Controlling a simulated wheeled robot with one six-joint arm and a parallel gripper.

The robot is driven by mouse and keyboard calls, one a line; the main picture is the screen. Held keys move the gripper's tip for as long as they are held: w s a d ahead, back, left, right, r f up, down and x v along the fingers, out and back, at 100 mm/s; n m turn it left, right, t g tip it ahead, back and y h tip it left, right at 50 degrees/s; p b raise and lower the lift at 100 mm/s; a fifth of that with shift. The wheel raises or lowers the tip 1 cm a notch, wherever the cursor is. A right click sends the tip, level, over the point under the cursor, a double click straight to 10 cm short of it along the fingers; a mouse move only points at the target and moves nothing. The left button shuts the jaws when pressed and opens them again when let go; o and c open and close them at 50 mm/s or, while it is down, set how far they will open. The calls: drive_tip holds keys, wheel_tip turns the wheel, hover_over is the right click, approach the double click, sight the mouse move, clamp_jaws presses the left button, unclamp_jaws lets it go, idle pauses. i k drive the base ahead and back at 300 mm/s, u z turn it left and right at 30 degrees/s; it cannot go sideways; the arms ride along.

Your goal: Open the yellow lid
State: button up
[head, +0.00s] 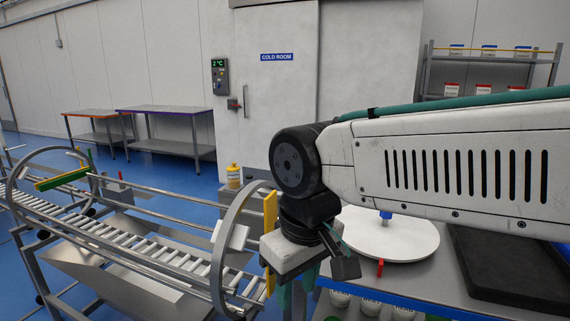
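No thing in the head view is clearly a yellow lid. A yellow upright panel (270,225) shows at the near end of the roller conveyor, partly hidden behind my wrist. My gripper (345,262) hangs below the dark wrist joint, between the conveyor end and the bench on the right. One dark finger shows, and the rest is hidden by my wrist, so I cannot tell if it is open or shut. Nothing is visibly held in it.
A roller conveyor (130,240) with metal hoops runs along the left. A round white disc (395,236) and a black tray (505,265) are on the right bench, with tubs (371,303) beneath. A yellow bottle (233,176) stands behind the conveyor.

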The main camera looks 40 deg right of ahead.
sight(232, 169)
drive_tip(key=u, duration=1.2)
drive_tip(key=i, duration=3.1)
drive_tip(key=z, duration=2.75)
